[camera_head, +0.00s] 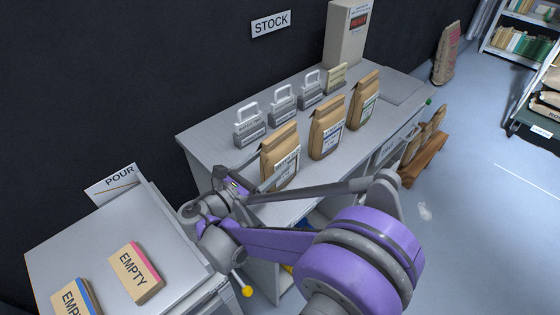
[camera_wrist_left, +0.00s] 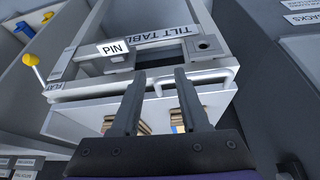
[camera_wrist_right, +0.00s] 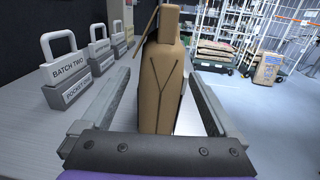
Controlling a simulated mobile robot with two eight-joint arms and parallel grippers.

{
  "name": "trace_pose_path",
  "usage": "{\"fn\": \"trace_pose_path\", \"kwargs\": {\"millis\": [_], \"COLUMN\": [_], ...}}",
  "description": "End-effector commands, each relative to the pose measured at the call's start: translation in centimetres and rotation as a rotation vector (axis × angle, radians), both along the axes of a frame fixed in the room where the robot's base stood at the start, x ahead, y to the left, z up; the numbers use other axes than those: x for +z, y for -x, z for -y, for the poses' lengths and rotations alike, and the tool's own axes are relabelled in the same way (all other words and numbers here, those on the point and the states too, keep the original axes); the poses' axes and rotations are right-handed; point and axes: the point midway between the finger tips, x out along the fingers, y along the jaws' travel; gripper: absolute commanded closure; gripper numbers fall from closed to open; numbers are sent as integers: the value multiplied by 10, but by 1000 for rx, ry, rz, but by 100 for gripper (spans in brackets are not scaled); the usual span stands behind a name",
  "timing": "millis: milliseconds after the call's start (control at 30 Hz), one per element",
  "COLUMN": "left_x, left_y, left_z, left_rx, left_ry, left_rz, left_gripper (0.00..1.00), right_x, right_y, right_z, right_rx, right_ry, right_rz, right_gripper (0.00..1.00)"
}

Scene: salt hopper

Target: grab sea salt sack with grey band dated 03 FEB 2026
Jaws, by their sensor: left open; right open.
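Three brown paper sacks stand upright in a row on the stock table: a near sack (camera_head: 281,156), a middle sack (camera_head: 327,128) and a far sack (camera_head: 363,100). Each has a pale front label; the dates and band colours are too small to read. My right gripper (camera_wrist_right: 163,85) is open around the near sack, with a finger on either side; whether they touch it I cannot tell. In the right wrist view that sack (camera_wrist_right: 160,95) shows its plain creased side, its label hidden. My left gripper (camera_wrist_left: 157,78) is open and empty, facing the tilt table (camera_wrist_left: 150,58); it is outside the head view.
Several grey lock-shaped blocks (camera_head: 249,125) stand behind the sacks, one reading BATCH TWO (camera_wrist_right: 68,73). A tall grey box (camera_head: 344,35) stands at the table's far end. The POUR table (camera_head: 75,245) at left holds EMPTY bags (camera_head: 136,272).

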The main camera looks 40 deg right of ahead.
Motion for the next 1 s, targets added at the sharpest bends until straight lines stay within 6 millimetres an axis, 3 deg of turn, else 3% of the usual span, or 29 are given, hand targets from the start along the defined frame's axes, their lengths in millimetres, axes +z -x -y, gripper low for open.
{"fn": "trace_pose_path", "kwargs": {"millis": [300,567,667,1000], "left_x": [-3,-3,-3,-3], "left_y": [0,0,0,0], "left_z": [0,0,0,0], "left_rx": [0,0,0,0], "left_ry": [0,0,0,0], "left_rz": [-1,-1,-1,-1], "left_gripper": [55,55,55,55], "right_x": [0,0,0,0], "right_y": [-7,-8,-8,-8], "right_z": [43,46,46,46], "right_rx": [-3,-1,-1,-1], "right_ry": [0,-1,-1,-1], "right_rz": [0,1,1,1], "right_gripper": [6,6,20,81]}}
